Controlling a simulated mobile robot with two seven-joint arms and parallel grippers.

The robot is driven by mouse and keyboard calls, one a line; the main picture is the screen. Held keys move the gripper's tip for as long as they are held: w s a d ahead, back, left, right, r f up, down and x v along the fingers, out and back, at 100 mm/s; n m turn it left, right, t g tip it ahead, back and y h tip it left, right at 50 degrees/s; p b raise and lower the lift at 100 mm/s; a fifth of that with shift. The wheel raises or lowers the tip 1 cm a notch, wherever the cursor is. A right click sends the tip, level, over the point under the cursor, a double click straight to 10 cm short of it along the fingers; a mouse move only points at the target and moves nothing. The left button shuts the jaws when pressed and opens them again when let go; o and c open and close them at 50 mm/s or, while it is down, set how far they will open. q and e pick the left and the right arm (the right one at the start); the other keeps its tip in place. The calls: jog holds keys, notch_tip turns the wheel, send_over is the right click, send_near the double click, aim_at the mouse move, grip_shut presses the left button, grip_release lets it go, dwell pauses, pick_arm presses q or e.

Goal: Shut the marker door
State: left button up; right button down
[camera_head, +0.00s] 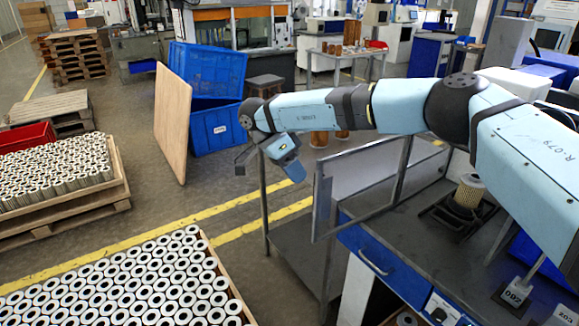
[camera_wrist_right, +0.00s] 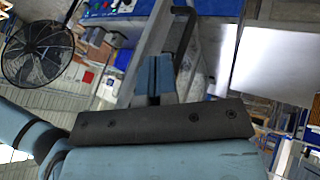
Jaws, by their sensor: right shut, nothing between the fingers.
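The marker door (camera_head: 322,190) is a grey-framed, see-through panel at the bench's left end in the head view. It stands open, swung out from the marker, whose dark fixture (camera_head: 450,215) holds an upright cream filter cartridge (camera_head: 469,190). My right gripper (camera_head: 295,171) hangs at the end of my arm just left of the door's outer edge. I cannot tell whether it touches. In the right wrist view its fingers (camera_wrist_right: 155,78) are together and empty; a grey bar and a dark bent rod show beyond them. My left gripper is out of view.
Blue crates (camera_head: 212,125) and a leaning wooden board (camera_head: 172,122) stand behind left. Trays of cartridges (camera_head: 232,285) fill the lower left. The bench top (camera_head: 395,240) is dark, with a blue drawer (camera_head: 375,262) below.

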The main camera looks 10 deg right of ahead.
aim_at(320, 207)
jog(key=x, duration=0.5)
jog(key=shift+f, duration=0.1)
